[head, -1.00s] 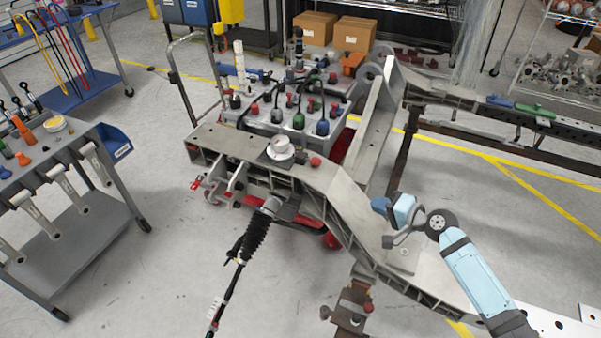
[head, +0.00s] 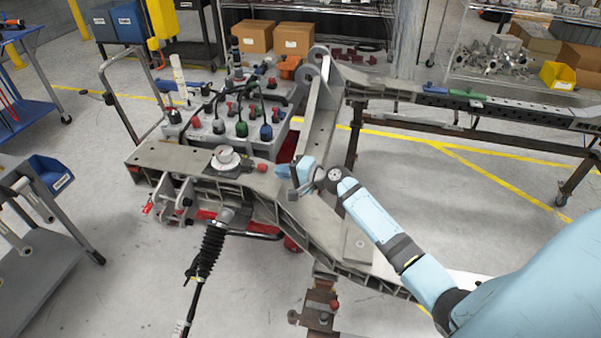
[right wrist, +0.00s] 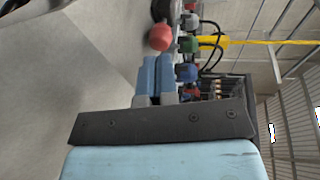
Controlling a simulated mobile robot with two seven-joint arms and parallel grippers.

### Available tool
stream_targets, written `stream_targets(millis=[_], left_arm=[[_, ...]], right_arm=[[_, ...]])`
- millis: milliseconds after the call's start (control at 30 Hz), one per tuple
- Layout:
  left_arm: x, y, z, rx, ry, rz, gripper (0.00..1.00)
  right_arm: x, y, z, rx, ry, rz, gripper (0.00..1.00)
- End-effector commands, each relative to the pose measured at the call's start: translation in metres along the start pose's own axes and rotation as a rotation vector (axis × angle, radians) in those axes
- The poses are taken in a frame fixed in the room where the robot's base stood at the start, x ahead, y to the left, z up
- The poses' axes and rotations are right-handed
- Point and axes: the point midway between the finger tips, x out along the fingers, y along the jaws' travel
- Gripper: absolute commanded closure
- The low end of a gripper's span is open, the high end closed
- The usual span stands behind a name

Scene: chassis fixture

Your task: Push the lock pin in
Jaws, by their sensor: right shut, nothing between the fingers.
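A red round knob (head: 262,167), which looks like the lock pin's head, sits on the grey chassis beam (head: 170,155), just right of a white round fixture (head: 225,157). The knob also shows in the right wrist view (right wrist: 160,37), straight ahead of the fingers. My right gripper (head: 282,171) has blue fingers closed together with nothing between them. Its tips point at the knob from the right, with a small gap showing. In the right wrist view the fingers (right wrist: 157,72) lie side by side. The pin's shaft is hidden. My left gripper is not in view.
A grey box with colored knobs and cables (head: 240,125) stands behind the beam. An upright bracket (head: 318,110) rises behind my gripper. A black ribbed boot on a rod (head: 208,250) hangs in front. Open floor lies at left and right.

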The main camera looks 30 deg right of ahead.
Motion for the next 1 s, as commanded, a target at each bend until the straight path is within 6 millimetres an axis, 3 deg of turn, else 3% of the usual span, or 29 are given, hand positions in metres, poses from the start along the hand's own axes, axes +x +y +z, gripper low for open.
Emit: stream_targets(millis=[200,667,867,1000], left_arm=[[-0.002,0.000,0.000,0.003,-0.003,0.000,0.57],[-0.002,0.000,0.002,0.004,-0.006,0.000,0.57],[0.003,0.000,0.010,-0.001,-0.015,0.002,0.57],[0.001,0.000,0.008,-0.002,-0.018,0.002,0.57]], right_arm=[[0.026,0.000,0.000,0.001,-0.001,0.001,1.00],[0.033,0.001,0.000,-0.001,0.000,0.001,1.00],[0.051,-0.002,0.004,-0.002,0.000,-0.001,1.00],[0.052,-0.003,0.005,0.000,-0.002,0.001,1.00]])
